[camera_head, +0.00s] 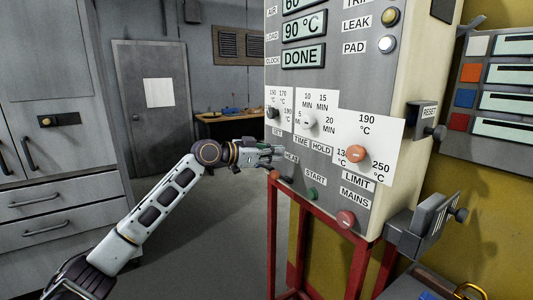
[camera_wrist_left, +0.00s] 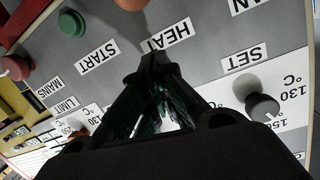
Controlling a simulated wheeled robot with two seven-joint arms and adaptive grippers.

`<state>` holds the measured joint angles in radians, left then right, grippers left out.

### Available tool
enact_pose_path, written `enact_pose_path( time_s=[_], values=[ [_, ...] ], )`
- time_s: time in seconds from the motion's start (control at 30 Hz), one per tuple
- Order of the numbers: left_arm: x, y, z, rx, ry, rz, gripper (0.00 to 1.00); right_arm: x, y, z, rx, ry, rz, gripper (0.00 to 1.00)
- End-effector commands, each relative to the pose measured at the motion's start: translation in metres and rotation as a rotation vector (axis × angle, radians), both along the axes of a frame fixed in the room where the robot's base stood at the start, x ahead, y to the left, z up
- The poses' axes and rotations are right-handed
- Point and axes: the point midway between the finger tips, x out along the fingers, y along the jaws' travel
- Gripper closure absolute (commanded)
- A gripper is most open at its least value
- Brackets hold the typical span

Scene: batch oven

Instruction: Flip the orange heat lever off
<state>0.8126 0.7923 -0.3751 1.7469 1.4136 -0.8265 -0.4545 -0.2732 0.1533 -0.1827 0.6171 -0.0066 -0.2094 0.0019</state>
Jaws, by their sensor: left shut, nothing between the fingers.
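The orange heat lever (camera_head: 275,175) sticks out at the lower left of the oven's control panel (camera_head: 320,180), below the HEAT label (camera_head: 291,158). In the left wrist view only an orange part of it (camera_wrist_left: 131,4) shows at the top edge, beyond the HEAT label (camera_wrist_left: 171,36). My left gripper (camera_head: 281,155) is shut and empty, just above the lever in the head view. In the left wrist view its closed fingertips (camera_wrist_left: 152,58) lie close to the HEAT label, apart from the orange part. Whether they touch the panel I cannot tell. My right gripper is not in view.
Beside the lever are the green START button (camera_head: 312,193) and red MAINS knob (camera_head: 345,219). Above are the dark SET knob (camera_head: 272,112), the TIME HOLD knob (camera_head: 308,123) and the orange LIMIT knob (camera_head: 356,153). A display (camera_head: 303,56) reads DONE. A red frame (camera_head: 310,220) supports the panel.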

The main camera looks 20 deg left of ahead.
Motion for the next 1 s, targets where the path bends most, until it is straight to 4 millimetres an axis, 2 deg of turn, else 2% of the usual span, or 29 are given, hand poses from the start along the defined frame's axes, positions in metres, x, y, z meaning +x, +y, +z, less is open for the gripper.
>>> enact_pose_path(
  time_s=[0.3,0.67,1.0],
  values=[
    [0.018,-0.015,-0.005,0.000,0.000,0.001,1.00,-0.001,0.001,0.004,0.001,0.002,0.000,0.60],
    [0.011,-0.003,-0.027,0.001,0.000,0.001,1.00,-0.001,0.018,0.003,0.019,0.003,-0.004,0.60],
    [0.007,0.003,-0.039,0.000,0.001,0.000,1.00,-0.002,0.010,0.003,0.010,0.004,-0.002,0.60]
  ],
)
